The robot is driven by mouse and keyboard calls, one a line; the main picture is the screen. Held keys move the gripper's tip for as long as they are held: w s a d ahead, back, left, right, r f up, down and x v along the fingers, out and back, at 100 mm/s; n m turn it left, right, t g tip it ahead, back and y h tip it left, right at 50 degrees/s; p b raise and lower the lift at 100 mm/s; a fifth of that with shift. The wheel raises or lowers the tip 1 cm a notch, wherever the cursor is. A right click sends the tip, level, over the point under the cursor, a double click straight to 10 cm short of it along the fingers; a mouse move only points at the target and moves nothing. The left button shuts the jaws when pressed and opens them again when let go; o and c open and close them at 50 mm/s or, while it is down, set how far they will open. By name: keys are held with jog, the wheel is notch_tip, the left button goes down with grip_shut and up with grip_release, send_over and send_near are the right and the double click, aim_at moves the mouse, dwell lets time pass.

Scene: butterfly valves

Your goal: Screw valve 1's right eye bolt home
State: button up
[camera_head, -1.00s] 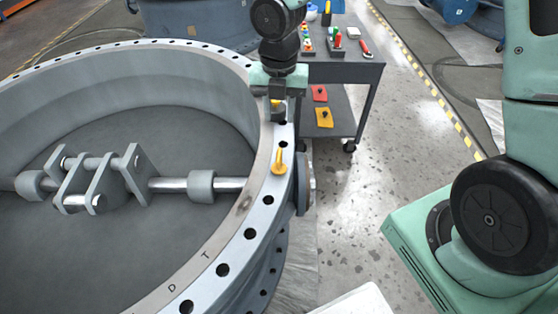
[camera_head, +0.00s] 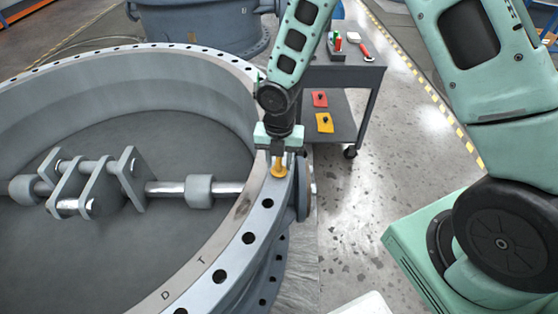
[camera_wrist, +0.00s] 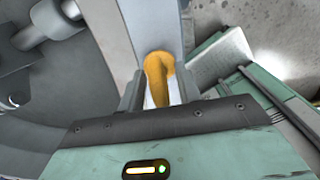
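The yellow eye bolt (camera_head: 279,171) stands in a hole of the valve's grey flange (camera_head: 234,255), on the right side of the rim. My gripper (camera_head: 279,154) is directly over it, pointing down. In the wrist view the eye bolt (camera_wrist: 158,68) lies between the two fingers of my gripper (camera_wrist: 160,93). The fingers look open, with narrow gaps on either side of the bolt. The fingers partly hide the eye in the head view, and the thread is hidden.
The valve's shaft and lever links (camera_head: 95,185) lie inside the ring at left. A dark cart (camera_head: 345,76) with tools on top and red and yellow pieces on its lower shelf stands behind, at right. Open floor (camera_head: 360,220) lies right of the valve.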

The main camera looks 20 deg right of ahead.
grip_shut()
